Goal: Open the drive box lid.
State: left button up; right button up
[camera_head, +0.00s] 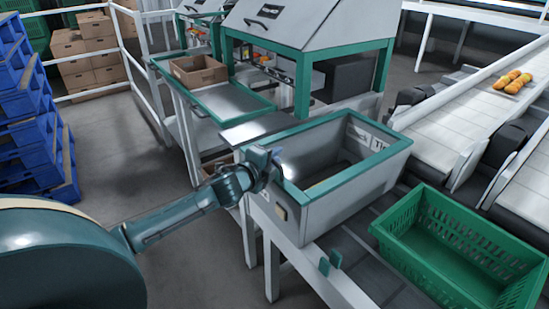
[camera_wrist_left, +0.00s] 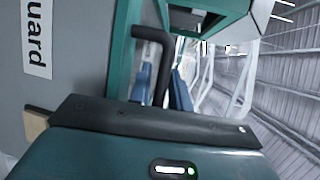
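A grey box with a teal rim (camera_head: 396,155) stands in the middle of the head view. Its inside shows through the top, and I cannot make out a separate lid. Its grey side wall, with a label ending in "uard", fills the left of the left wrist view (camera_wrist_left: 70,65). A black bent handle (camera_wrist_left: 150,34) stands by the teal edge there. My left gripper (camera_head: 277,163) is at the box's near left corner. Its two blue fingers (camera_wrist_left: 161,88) are apart, with the handle between them; contact is not clear. My right gripper is not in view.
A green crate (camera_head: 400,232) sits right of the box on the conveyor frame. A cardboard box (camera_head: 198,75) is on a side table behind. Blue pallets (camera_head: 35,140) stand at the left, with open floor between.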

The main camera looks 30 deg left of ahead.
pick_arm(q)
jog(key=shift+w, duration=0.25)
jog(key=shift+c, duration=0.6)
grip_shut()
